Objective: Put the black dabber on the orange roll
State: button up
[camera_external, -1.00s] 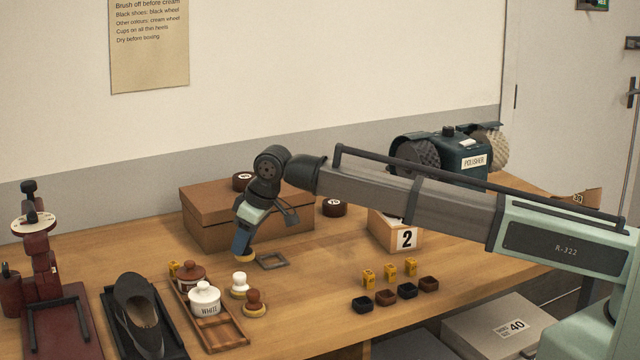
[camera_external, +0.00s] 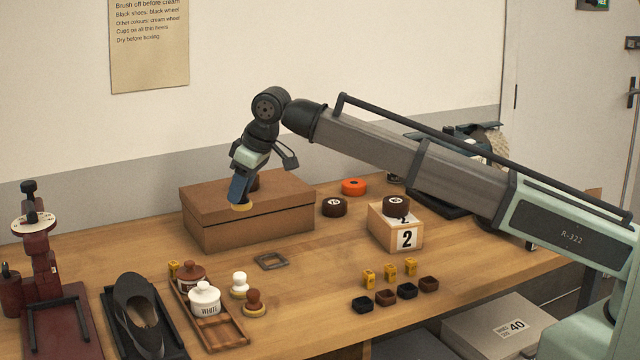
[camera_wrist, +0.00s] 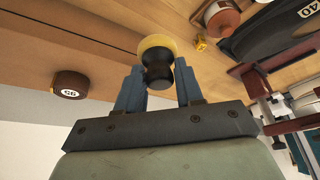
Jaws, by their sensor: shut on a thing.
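My gripper (camera_external: 240,191) is shut on the black dabber (camera_wrist: 157,72), seen up close in the wrist view between the two blue fingers (camera_wrist: 132,90). The dabber has a black knob handle and a round yellowish pad (camera_external: 243,207). In the external view the pad points down in front of the large brown box, and the fingers hide the black handle. The orange roll (camera_external: 353,187) lies flat on the table at the back, right of the brown box and well right of my gripper. I cannot see the orange roll in the wrist view.
The brown box (camera_external: 270,225) stands below and behind my gripper. A brown roll (camera_external: 334,206) lies between it and the orange roll. Another roll (camera_external: 396,205) sits on the box marked 2 (camera_external: 381,230). The polisher (camera_external: 485,150) is partly hidden behind my arm.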

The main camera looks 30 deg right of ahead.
notch_tip(320, 180, up, 3)
jog(key=shift+r, duration=0.1)
jog(key=shift+w+d, duration=0.5)
jog(key=w+d+m+t+h, duration=0.1)
jog(key=w+d+m+h, duration=0.1)
jog(key=w+d+m, duration=0.65)
jog(key=m+g+h, duration=0.1)
jog(key=m+h, duration=0.4)
jog(key=m, duration=0.5)
send_over(352, 180)
jog(key=s+a, duration=0.1)
jog(key=shift+n+y, duration=0.25)
jog(key=shift+y, duration=0.05)
jog(key=shift+s+a+f, duration=0.15)
jog(key=shift+f, duration=3.65)
jog(key=shift+s+a+f, duration=0.1)
jog(key=shift+f, duration=3.65)
jog(key=shift+f, duration=0.1)
